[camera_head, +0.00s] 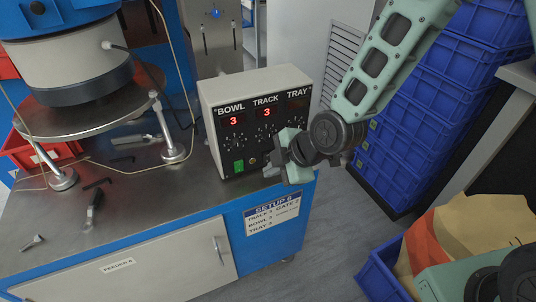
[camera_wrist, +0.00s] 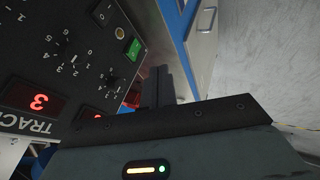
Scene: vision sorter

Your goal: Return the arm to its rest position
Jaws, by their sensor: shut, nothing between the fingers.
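My arm (camera_head: 375,65) reaches down from the upper right in the head view. My gripper (camera_head: 272,170) is shut and empty, in front of the lower right of the control box (camera_head: 218,145). I cannot tell whether it touches the box. In the wrist view the dark shut fingers (camera_wrist: 160,86) point past the panel (camera_wrist: 75,65), which lies to the left. The BOWL display (camera_head: 233,121) and the TRACK display (camera_head: 267,113) each show a red 3. The TRAY display (camera_head: 297,105) looks dark. My gripper hides part of the panel's lower right.
The box stands on a metal-topped bench (camera_head: 130,205) with a bowl feeder (camera_head: 75,75) and loose tools. A setup sign (camera_head: 272,212) is on the bench front. Blue crates (camera_head: 415,130) stack at right. A blue bin (camera_head: 378,278) with paper bags is lower right. Floor between is clear.

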